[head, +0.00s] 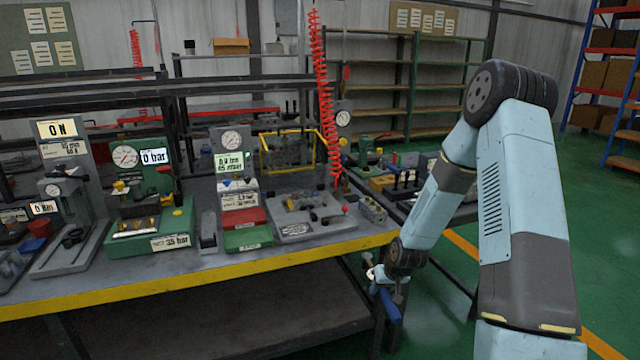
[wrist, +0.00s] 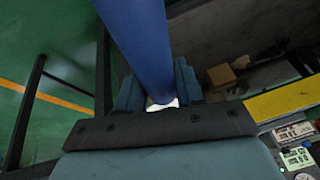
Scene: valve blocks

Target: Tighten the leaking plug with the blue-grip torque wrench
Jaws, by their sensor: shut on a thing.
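My gripper (head: 384,283) is beyond the front edge of the bench, at its right end, below the bench top. It is shut on the blue grip of the torque wrench (head: 391,306), which hangs tilted in the jaws. In the wrist view the thick blue grip of the torque wrench (wrist: 141,40) runs up between the two fingers of my gripper (wrist: 160,97). The wrench's head is not clear in either view. A green valve block (head: 150,236) with brass fittings stands on the bench under a gauge and a 0 bar display. I cannot tell which plug leaks.
The bench's yellow front edge (head: 200,278) lies left of my gripper. A red coiled hose (head: 324,90) hangs over the bench. Other gauge stations and a grey tray (head: 305,228) with small parts crowd the top. Green floor right of the bench is open.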

